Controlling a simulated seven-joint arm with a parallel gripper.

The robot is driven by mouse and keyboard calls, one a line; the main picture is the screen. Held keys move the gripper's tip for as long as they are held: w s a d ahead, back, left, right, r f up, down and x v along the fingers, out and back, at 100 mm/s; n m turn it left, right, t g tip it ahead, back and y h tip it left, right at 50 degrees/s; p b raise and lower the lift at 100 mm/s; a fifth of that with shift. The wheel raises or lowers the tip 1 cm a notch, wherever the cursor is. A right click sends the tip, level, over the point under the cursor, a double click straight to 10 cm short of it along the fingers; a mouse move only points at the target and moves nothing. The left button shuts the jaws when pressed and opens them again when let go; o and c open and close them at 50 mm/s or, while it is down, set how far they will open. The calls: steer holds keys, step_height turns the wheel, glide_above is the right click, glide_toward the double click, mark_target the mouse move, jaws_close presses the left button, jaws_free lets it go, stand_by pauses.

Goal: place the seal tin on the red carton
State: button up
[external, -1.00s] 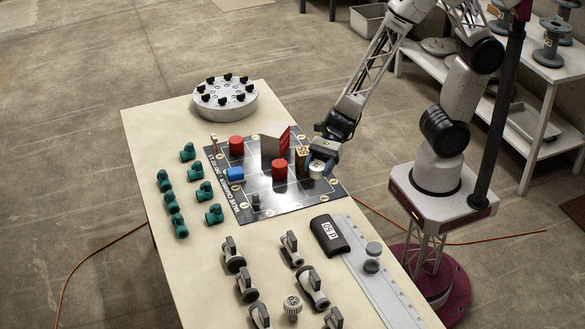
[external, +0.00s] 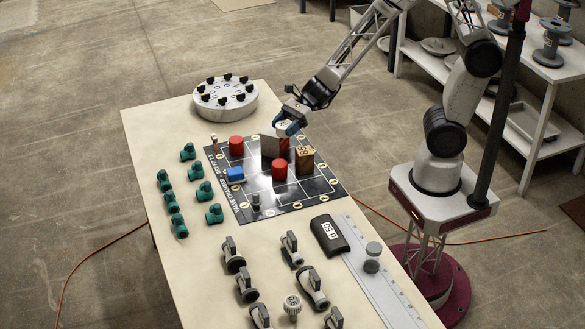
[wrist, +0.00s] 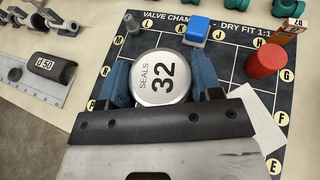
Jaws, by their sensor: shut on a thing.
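The seal tin is a round white tin marked "SEALS 32" (wrist: 160,78); it also shows in the external view (external: 283,128). My gripper (external: 288,127) is shut on it, with blue fingers (wrist: 168,82) on both sides and the label facing the wrist camera. The red carton (external: 284,148) stands upright on the dark mat, with a grey-white side. The tin is at the carton's top edge in the external view; I cannot tell whether they touch. In the wrist view my gripper hides most of that area, and a white panel (wrist: 262,118) shows beside it.
Near the carton stand a red cylinder (external: 280,170), a wooden block (external: 305,160) and another red cylinder (external: 236,144). A blue block (external: 235,174) and a small grey post (external: 255,199) are on the mat (external: 285,200). Free mat lies at the front right.

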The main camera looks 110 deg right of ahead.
mark_target(275, 140)
steer(key=d+r+m+t+h, duration=0.1)
steer(key=d+r+m+h, duration=0.1)
steer(key=d, duration=0.9)
steer(key=shift+s+r, duration=0.45)
steer(key=shift+d+f, duration=0.1)
steer(key=shift+f, duration=1.95)
steer(key=shift+f, duration=0.1)
steer(key=shift+f, duration=1.85)
steer(key=shift+f, duration=0.2)
steer(key=o, duration=0.9)
steer(key=shift+r, duration=0.2)
